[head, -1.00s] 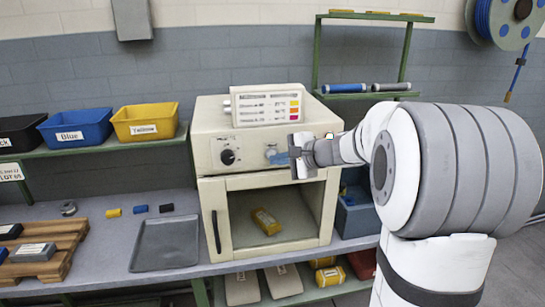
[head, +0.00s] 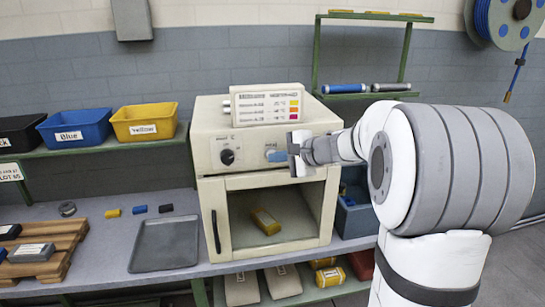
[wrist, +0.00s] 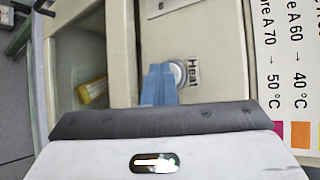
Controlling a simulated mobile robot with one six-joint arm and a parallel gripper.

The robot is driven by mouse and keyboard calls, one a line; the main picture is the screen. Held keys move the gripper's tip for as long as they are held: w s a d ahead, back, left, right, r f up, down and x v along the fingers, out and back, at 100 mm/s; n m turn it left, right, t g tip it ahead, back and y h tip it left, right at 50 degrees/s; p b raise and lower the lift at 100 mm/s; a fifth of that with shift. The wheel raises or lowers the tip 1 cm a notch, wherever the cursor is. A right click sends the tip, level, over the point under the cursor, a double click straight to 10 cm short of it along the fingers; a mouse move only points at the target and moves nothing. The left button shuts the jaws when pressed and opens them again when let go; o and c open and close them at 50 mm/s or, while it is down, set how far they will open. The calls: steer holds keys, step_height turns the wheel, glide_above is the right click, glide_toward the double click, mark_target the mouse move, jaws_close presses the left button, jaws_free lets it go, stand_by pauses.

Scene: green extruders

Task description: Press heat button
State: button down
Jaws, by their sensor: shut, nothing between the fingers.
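The heat button (wrist: 180,70) is a round, pale metallic button beside the printed word "Heat" (wrist: 193,71) in the wrist view. It sits on the front panel of the cream oven (head: 205,140). My gripper (wrist: 160,72) has its blue fingers shut and empty, with the tips beside the button and covering part of it. I cannot tell whether they touch it. In the head view my gripper (head: 276,156) is at the right of the oven's panel, and its fingers largely hide the button.
A black dial (head: 228,157) is left on the panel. The oven's chamber below holds a yellow block (head: 265,221). A sign box (head: 267,104) with temperature text stands on top. A grey tray (head: 165,244) lies on the bench to the left.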

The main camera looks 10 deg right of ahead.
steer(key=shift+s, duration=0.1)
steer(key=shift+s+b, duration=0.25)
steer(key=shift+b, duration=0.05)
steer(key=s+b, duration=0.2)
steer(key=s, duration=0.4)
stand_by(0.3)
